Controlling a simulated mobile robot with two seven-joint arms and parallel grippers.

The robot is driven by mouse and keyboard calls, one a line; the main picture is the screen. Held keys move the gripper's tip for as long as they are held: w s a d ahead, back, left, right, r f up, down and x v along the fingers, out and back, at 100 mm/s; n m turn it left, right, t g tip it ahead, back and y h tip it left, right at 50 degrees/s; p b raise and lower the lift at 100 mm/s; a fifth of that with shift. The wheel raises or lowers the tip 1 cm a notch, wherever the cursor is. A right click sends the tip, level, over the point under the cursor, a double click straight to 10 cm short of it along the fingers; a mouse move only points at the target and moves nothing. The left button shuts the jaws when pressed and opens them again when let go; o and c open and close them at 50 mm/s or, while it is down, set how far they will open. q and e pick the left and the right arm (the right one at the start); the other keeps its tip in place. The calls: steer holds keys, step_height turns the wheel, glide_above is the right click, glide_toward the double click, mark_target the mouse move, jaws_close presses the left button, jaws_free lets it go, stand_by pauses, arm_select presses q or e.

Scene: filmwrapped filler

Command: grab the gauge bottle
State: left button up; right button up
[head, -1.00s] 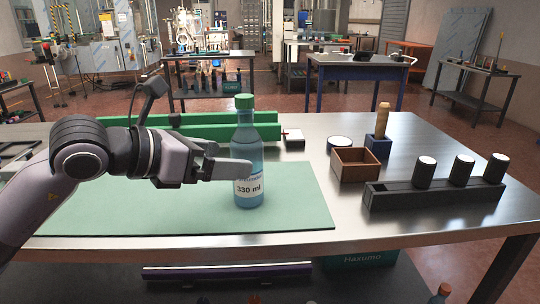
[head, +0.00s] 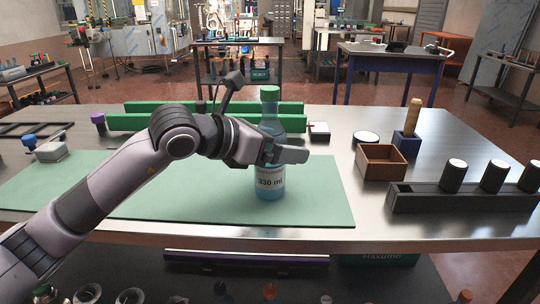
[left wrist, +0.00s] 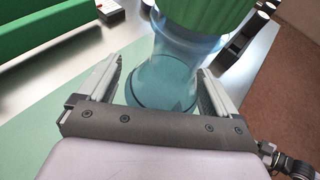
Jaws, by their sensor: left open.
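The gauge bottle (head: 270,181) is blue and clear with a green cap and a white "330 ml" label. It stands upright on the green mat (head: 325,205) in the head view. My left gripper (head: 290,155) is at the bottle's upper body, above the label, and partly hides it. In the left wrist view the bottle (left wrist: 175,70) rises between the two open fingers (left wrist: 155,85), its green cap close to the camera. The fingers stand on either side of it; I cannot tell whether either one touches it. My right gripper is not in view.
Green rails (head: 150,122) lie behind the bottle. To the right are a wooden box (head: 382,163), a blue holder with a wooden peg (head: 413,115), and a dark rack (head: 430,199) with black cylinders. A grey device (head: 50,151) sits at left.

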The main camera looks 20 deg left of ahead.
arm_select(q)
steer(key=c, duration=1)
steer(key=shift+r, duration=0.15)
steer(key=shift+c, duration=0.2)
